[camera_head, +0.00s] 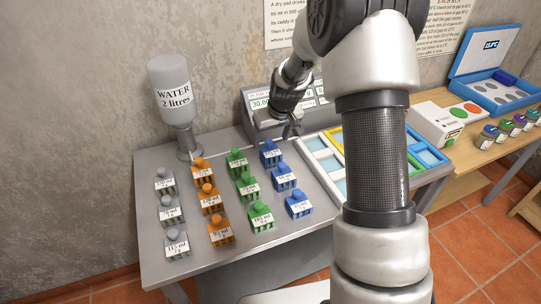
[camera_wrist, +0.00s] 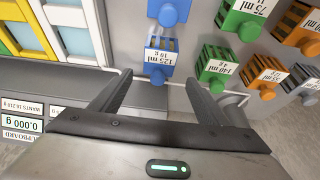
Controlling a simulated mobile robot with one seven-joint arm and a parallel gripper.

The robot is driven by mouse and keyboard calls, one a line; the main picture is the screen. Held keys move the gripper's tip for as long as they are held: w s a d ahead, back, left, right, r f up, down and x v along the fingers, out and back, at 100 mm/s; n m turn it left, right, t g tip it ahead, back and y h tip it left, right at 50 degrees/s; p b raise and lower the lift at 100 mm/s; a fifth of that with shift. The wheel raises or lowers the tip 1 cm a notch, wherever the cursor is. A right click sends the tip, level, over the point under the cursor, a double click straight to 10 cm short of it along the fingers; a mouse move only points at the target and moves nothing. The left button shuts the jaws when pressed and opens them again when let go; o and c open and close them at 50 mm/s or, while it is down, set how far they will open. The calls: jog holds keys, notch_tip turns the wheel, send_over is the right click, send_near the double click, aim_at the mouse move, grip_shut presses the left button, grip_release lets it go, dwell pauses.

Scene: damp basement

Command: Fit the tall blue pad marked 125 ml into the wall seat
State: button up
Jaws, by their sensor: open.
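A blue pad (camera_head: 270,153) stands at the back of the blue row on the grey table. In the wrist view this blue pad (camera_wrist: 160,62) carries an upside-down label that seems to read 125 ml. My gripper (camera_head: 291,130) is open and empty just above and behind it. In the wrist view my gripper (camera_wrist: 158,82) has its two fingers apart, with the blue pad ahead between and beyond the tips, not held. Two more blue pads stand in the row, the middle one (camera_head: 283,178) and the front one (camera_head: 298,205). I cannot make out the wall seat.
Green pads (camera_head: 238,162), orange pads (camera_head: 203,172) and grey pads (camera_head: 165,182) stand in rows to the left. A water bottle (camera_head: 170,90) stands behind them. A display unit (camera_head: 262,105) is at the back. Framed trays (camera_head: 318,150) lie to the right, partly behind my arm.

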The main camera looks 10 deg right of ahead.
aim_at(270, 143)
jog(key=x, duration=0.5)
jog(key=shift+w+f, duration=0.25)
jog(key=shift+w, duration=0.1)
jog(key=c, duration=1.1)
jog(key=shift+c, duration=0.2)
